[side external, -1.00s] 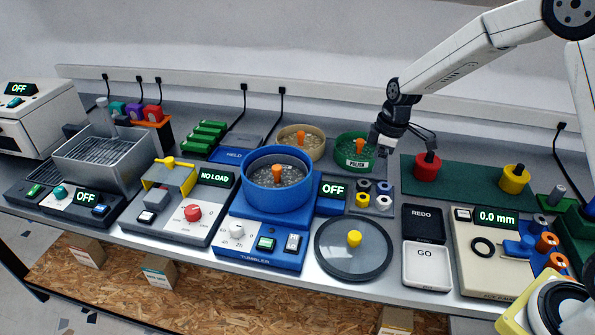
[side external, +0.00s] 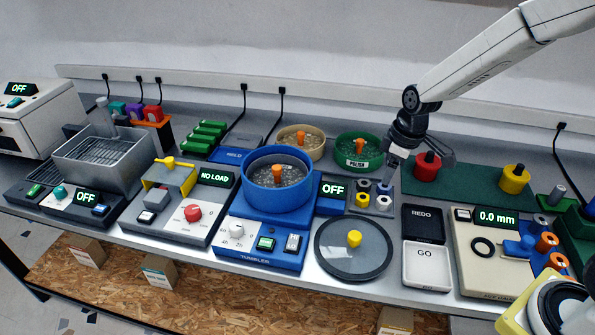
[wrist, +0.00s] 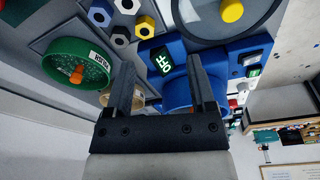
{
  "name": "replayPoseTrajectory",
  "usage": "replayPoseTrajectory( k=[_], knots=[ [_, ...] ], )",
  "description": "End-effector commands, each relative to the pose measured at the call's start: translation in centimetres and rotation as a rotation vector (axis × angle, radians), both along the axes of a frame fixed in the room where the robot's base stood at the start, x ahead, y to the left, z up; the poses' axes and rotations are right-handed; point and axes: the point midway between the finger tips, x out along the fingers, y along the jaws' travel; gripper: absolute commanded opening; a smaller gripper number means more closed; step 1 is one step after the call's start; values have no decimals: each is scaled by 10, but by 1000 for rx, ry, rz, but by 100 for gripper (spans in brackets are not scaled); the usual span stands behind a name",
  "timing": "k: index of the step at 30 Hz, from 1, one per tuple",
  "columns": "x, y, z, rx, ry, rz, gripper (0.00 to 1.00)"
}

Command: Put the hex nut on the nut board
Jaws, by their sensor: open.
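A small grey board (side external: 373,194) near the middle of the bench holds several hex pieces with holes: a blue one (wrist: 100,13), a black one (wrist: 120,36), a yellow one (wrist: 145,27) and a white one (wrist: 127,6). I cannot tell which of them, if any, is the task's loose hex nut. My gripper (wrist: 160,68) is open, with nothing between its fingers. In the side view it is above the bench, just behind and right of the board; one finger partly overlaps the board's far right corner.
A green bowl (side external: 352,148) stands behind the board. The blue tumbler (side external: 270,200) stands to its left and a round glass plate (side external: 340,262) in front. A green mat to the right carries a red knobbed weight (side external: 427,170) and a yellow one (side external: 514,180).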

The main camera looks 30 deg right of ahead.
Motion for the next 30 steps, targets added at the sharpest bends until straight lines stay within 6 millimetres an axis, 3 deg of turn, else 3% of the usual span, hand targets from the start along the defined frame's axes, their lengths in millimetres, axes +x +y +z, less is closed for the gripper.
replayPoseTrajectory(
  k=[9,15,21,30],
  knots=[
    [-85,17,10,13,-45,-332,71],
    [-121,22,8,33,-67,-474,71],
    [-133,23,7,41,-74,-522,71],
    [-133,23,7,42,-74,-523,71]
  ],
)
